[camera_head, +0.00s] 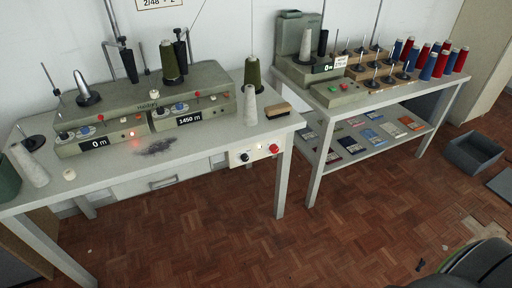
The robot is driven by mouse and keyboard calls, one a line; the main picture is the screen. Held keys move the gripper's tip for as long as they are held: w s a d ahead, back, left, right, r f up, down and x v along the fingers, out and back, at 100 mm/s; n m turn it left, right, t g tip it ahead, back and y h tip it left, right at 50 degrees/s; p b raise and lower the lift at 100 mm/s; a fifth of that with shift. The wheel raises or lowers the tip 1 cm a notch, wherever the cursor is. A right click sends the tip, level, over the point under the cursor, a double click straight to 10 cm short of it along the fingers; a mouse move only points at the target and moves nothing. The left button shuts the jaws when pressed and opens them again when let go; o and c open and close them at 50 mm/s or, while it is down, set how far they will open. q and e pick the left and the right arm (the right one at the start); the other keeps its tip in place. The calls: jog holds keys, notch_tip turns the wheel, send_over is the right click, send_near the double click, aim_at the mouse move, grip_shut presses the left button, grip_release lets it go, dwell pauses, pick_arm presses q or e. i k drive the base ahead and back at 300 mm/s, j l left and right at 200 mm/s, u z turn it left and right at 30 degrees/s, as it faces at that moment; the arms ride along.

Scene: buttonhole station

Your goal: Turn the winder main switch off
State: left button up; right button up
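A grey-green winder (145,112) stands on the left table, with two displays reading 0 m and 1450 m and a glowing red light on its front. A pale switch box (254,154) hangs under the front right edge of that table. It carries a black knob (245,157) and a red button (274,149), with a small bright spot between them. The markings are too small to read, so I cannot tell which is the main switch or its position. Neither of my grippers is in view.
Cones, a brush (278,110) and dark fluff (156,147) lie on the left table (215,143). A second table (390,98) on the right holds another machine and red and blue spools. A grey bin (472,150) stands on the floor. The parquet before the tables is mostly clear.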

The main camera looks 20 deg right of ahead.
aim_at(274, 148)
jog(key=z, duration=0.85)
jog(key=i+l+z, duration=0.15)
jog(key=l+z, duration=0.25)
jog(key=i+l+z, duration=0.25)
jog(key=z, duration=0.15)
jog(key=l, duration=0.1)
